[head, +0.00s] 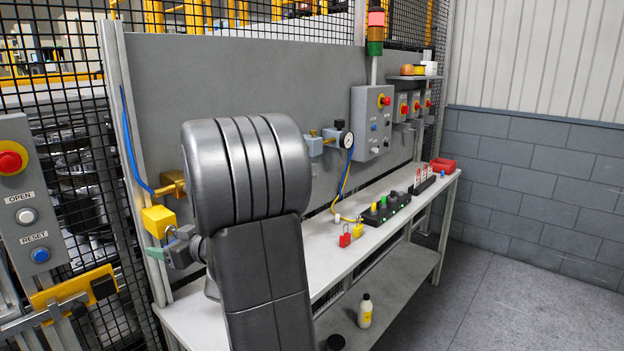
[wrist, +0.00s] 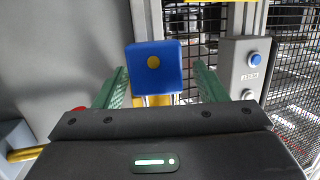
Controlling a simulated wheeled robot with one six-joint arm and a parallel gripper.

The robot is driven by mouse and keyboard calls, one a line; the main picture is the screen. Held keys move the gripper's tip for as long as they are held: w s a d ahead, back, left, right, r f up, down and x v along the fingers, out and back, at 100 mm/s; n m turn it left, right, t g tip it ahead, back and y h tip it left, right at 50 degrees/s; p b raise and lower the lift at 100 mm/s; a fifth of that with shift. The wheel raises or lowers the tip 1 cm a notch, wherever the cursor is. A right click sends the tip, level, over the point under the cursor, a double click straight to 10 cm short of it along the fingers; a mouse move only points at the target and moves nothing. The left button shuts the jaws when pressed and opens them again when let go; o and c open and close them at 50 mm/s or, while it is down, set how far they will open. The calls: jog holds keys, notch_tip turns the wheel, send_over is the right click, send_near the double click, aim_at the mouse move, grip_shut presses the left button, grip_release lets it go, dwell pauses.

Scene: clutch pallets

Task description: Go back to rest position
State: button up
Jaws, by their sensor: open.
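My gripper (head: 160,253) is at the left end of the bench in the head view, largely hidden behind my arm. In the wrist view my gripper (wrist: 158,85) is open, its two green fingers well apart. In the head view a yellow block (head: 158,220) with a metal loop is close above the fingers. I cannot tell whether the gripper touches anything there.
The white bench (head: 310,238) runs along the grey panel (head: 260,80), with padlocks (head: 350,236) and a black rack (head: 385,208) on it. A control box (head: 372,122) hangs above. A bottle (head: 365,311) stands on the lower shelf. The floor (head: 530,305) at right is clear.

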jog(key=shift+w+f, duration=0.15)
jog(key=shift+f, duration=0.1)
